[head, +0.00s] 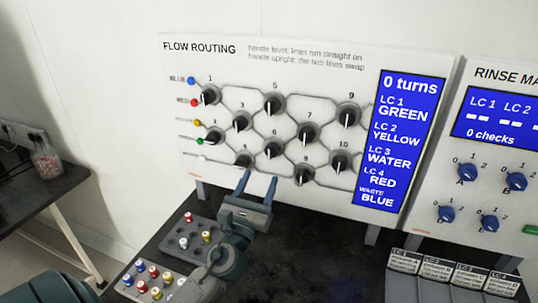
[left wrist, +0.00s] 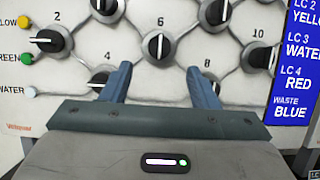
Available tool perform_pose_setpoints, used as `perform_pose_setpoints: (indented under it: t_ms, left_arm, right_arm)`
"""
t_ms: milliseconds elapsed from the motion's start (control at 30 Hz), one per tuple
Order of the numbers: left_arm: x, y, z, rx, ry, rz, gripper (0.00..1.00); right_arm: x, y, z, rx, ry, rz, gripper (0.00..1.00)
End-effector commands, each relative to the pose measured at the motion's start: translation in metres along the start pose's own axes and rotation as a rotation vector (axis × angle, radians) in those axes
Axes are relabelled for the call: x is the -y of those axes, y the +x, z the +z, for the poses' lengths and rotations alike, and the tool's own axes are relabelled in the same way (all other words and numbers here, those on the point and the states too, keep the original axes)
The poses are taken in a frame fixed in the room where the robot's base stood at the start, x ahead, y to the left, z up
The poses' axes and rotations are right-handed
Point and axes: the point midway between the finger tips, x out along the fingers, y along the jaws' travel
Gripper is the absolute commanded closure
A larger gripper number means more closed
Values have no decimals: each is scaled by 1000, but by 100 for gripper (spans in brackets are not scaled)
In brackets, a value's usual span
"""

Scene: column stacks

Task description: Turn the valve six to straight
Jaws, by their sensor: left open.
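Valve six is a round black knob (head: 273,148) in the lower middle of the white flow routing panel (head: 190,150). It also shows in the left wrist view (left wrist: 158,46), where its handle with a light edge stands upright. My left gripper (head: 257,180) is open and empty, below and in front of valve six. In the left wrist view its two blue-grey fingers (left wrist: 158,72) point at the panel, with valve six above the gap between the tips. They do not hold it. The fingers partly overlap the area beside valves four (left wrist: 98,80) and eight (left wrist: 213,83).
Other knobs surround valve six closely. A blue display (head: 408,140) on the panel reads 0 turns. A tray with coloured-cap vials (head: 188,240) stands on the dark bench, left of my gripper. Labelled boxes (head: 438,268) stand at right, below the rinse panel (head: 490,150).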

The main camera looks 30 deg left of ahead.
Motion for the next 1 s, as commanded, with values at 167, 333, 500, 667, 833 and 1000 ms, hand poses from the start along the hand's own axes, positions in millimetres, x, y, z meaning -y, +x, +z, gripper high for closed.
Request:
perform_pose_setpoints:
  t_ms: [167,333,500,667,833,1000]
  left_arm:
    - [0,39,5,1,-1,2,45]
    - [0,63,3,0,-3,2,45]
    - [0,74,1,-1,-4,2,45]
    - [0,76,0,-1,-4,2,45]
    - [0,76,0,-1,-4,2,51]
    - [0,76,0,-1,-4,2,85]
  right_arm:
    - [-4,-21,0,3,-1,3,64]
    - [-6,-30,-8,-7,-1,4,64]
    - [-6,-33,-12,-10,-1,4,64]
    - [-6,-33,-11,-10,-1,4,64]
    - [-6,-32,-11,-10,-1,4,64]
    - [-6,-32,-10,-9,-1,4,64]
